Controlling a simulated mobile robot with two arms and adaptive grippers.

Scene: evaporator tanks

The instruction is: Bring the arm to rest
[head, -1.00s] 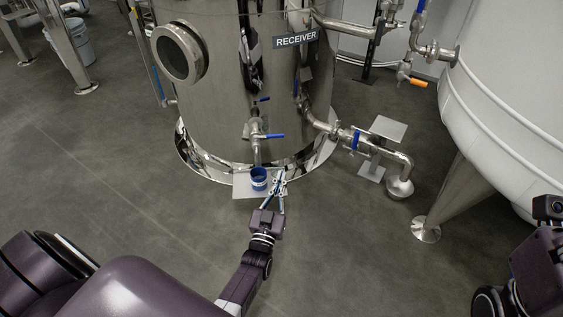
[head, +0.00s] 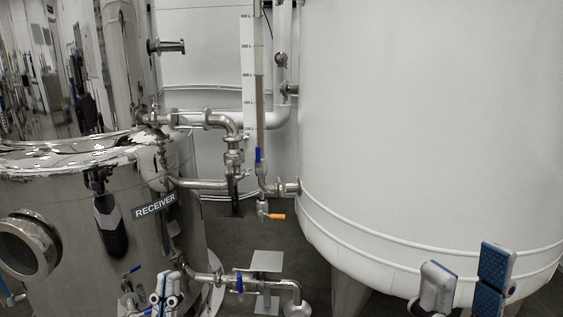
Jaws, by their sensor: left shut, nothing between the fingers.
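My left gripper (head: 167,286) shows at the bottom of the head view, in front of the receiver's lower pipework. Its fingers are together with nothing between them. The rest of my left arm is out of view. My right gripper (head: 466,282) is at the lower right, in front of the white tank. Its two blue-padded fingers stand apart with a gap between them, and it looks empty.
The steel receiver tank (head: 75,220) stands at the left. A large white tank (head: 430,120) fills the right. Between them are pipes, a blue-handled valve (head: 240,283) and an orange-handled valve (head: 276,216). Some grey floor (head: 250,235) shows between the tanks.

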